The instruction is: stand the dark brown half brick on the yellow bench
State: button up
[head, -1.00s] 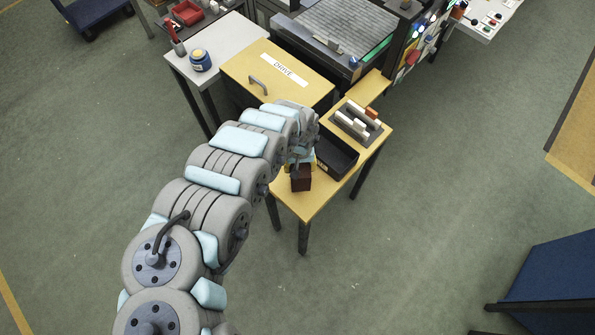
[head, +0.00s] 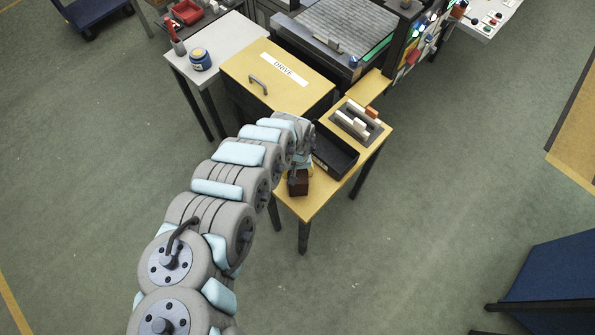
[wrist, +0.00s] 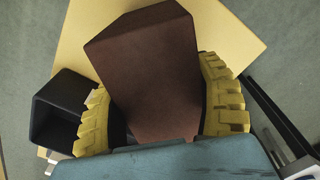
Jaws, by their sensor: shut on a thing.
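The dark brown half brick (head: 298,187) is at the near left part of the yellow bench (head: 313,207). In the wrist view the brick (wrist: 150,75) fills the middle, between the yellow ribbed fingers of my gripper (wrist: 165,110). My gripper is shut on it. The bench top (wrist: 235,45) shows behind the brick. I cannot tell whether the brick's lower end touches the bench. In the head view my arm partly hides the gripper (head: 300,168).
A black open bin (head: 335,155) stands on the bench just right of the gripper; it also shows in the wrist view (wrist: 62,110). Behind it is a dark rack (head: 357,122) with pale and orange bricks. The near right bench top is bare.

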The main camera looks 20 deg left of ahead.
jog(key=o, duration=1.2)
jog(key=shift+o, duration=0.2)
jog(key=shift+w+a+r, duration=0.1)
jog(key=shift+w+r, duration=0.05)
jog(key=shift+r, duration=1)
notch_tip(320, 180, up, 9)
jog(key=shift+r+p, duration=0.1)
jog(key=shift+p, duration=0.7)
jog(key=shift+r, duration=0.35)
